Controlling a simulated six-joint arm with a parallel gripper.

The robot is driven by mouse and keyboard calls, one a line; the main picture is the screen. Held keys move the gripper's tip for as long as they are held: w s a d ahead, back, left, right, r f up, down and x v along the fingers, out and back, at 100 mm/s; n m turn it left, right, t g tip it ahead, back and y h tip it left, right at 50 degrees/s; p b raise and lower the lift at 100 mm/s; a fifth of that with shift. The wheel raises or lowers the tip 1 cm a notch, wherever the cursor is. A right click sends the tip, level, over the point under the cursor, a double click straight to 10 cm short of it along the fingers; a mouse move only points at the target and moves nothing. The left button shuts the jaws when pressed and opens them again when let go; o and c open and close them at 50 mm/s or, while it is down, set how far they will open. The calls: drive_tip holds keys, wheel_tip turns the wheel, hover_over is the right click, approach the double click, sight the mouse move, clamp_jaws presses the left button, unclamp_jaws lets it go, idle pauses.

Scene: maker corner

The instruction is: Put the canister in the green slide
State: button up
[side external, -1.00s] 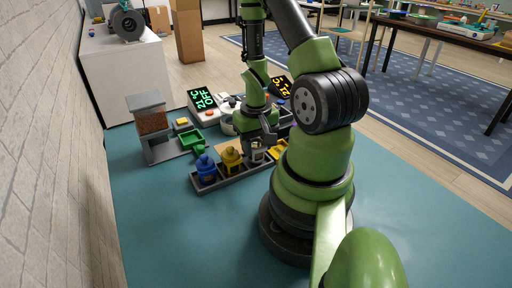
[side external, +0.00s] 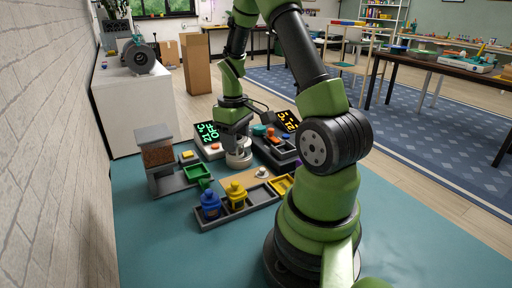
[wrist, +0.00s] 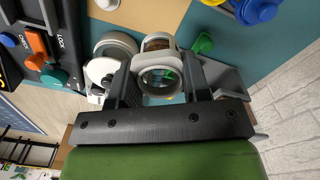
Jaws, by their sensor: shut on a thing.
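My gripper (side external: 237,136) is shut on a clear canister with a pale rim (wrist: 158,76). In the wrist view the canister sits between the two fingers of my gripper (wrist: 160,88), its round opening facing the camera. In the side view the held canister is hard to separate from the white round device behind or beside it. The green slide (side external: 198,172) lies in front of a grey dispenser, left of my gripper and apart from it. A small green part (wrist: 203,43) shows right of the canister in the wrist view.
The grey dispenser (side external: 157,160) with brown contents stands at the left. A white round device (wrist: 115,45) is beside the canister. Lit displays (side external: 208,133) stand behind. The front mat is clear.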

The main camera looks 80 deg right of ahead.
drive_tip(key=w+f+n, duration=0.1)
drive_tip(key=w+n, duration=1.1)
drive_tip(key=shift+w+d+f, duration=0.1)
drive_tip(key=shift+w+f, duration=0.05)
drive_tip(key=shift+f, duration=3.15)
drive_tip(key=shift+f, duration=0.5)
drive_tip(key=o, duration=1)
drive_tip(key=shift+o, duration=0.2)
wheel_tip(320, 180, up, 7)
